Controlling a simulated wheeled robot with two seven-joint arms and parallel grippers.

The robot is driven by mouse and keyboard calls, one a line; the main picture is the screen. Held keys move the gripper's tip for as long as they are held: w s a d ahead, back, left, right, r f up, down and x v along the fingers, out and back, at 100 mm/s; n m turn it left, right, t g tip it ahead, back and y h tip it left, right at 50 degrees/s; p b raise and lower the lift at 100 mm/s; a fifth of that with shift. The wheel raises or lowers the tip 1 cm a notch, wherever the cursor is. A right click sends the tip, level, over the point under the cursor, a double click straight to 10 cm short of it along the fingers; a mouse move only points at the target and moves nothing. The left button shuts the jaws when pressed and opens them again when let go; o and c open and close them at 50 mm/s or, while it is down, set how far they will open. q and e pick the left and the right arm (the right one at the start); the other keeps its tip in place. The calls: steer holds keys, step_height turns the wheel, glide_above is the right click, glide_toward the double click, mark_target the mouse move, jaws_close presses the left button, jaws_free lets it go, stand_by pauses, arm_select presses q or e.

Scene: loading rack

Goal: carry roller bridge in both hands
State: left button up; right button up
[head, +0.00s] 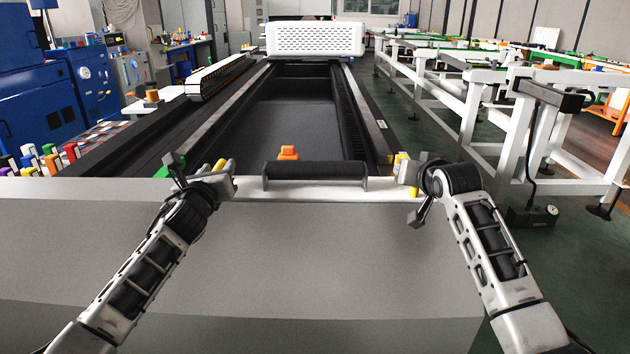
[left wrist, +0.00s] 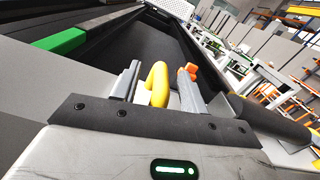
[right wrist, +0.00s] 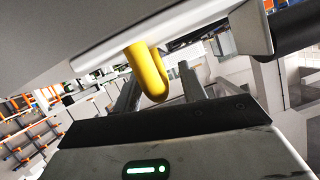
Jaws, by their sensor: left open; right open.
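The roller bridge (head: 300,191) is a pale plate with a long black roller (head: 315,172), lying across the near end of the long dark bed. A yellow handle (head: 219,165) stands at its left end and another yellow handle (head: 400,160) at its right end. My left gripper (head: 229,177) is open at the left end; in the left wrist view the yellow handle (left wrist: 158,86) shows between its fingers. My right gripper (head: 408,174) is open at the right end; in the right wrist view the yellow handle (right wrist: 149,72) shows between its fingers. Contact cannot be told.
A grey front panel (head: 270,250) stands between my arms. A small orange block (head: 288,152) sits behind the roller. A green block (head: 170,165) is at the left. A white perforated housing (head: 315,38) is over the far bed. White rack frames (head: 510,125) stand on the right.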

arm_select(q)
steer(key=shift+w, duration=0.2)
arm_select(e)
steer(key=shift+w, duration=0.2)
steer(key=shift+f, duration=0.1)
arm_select(q)
jaws_close()
arm_select(e)
jaws_close()
stand_by(0.8)
